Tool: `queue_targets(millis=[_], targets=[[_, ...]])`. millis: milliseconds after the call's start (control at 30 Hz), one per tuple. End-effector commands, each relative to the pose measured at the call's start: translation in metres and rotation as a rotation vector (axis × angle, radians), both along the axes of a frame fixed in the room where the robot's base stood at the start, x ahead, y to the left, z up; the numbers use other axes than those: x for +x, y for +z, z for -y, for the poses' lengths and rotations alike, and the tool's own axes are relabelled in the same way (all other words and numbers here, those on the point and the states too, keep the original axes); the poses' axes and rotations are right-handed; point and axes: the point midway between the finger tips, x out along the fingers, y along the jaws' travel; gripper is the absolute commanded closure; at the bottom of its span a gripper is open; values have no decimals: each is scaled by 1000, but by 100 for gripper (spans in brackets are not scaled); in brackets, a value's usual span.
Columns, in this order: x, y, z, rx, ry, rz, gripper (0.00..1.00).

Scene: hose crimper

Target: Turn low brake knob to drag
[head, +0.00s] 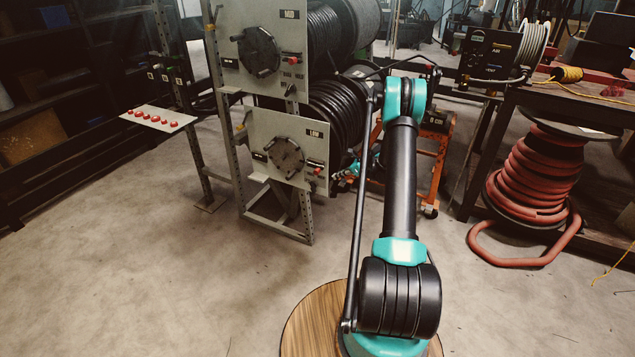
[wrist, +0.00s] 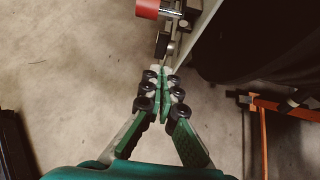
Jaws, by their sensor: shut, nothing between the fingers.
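The LOW panel (head: 262,133) is a grey plate on the lower part of the reel rack, with a large dark round handwheel (head: 286,157) in its middle. A small red knob (head: 318,171) sits at its right edge. In the wrist view a red knob (wrist: 147,8) on a metal shaft shows at the top edge, partly cut off, beside the panel's edge (wrist: 208,22). My gripper (wrist: 161,72) is shut and empty, its tips apart from the red knob and close below a small metal part (wrist: 170,46). In the head view my gripper (head: 338,175) is small, just right of the LOW panel.
The MID panel (head: 235,20) with its own handwheel and red knob (head: 293,58) is above. Black hose reels (head: 338,110) stand behind the panels. An orange frame (head: 440,160) is to the right. A shelf with red buttons (head: 157,119) is left. Floor in front is clear.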

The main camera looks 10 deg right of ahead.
Motion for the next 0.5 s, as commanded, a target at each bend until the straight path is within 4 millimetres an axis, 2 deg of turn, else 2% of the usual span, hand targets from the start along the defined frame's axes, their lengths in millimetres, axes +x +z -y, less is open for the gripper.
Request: queue_targets(millis=[167,500], targets=[[3,-6,-5,14,3,13,100],[31,-48,-45,13,5,13,100]])
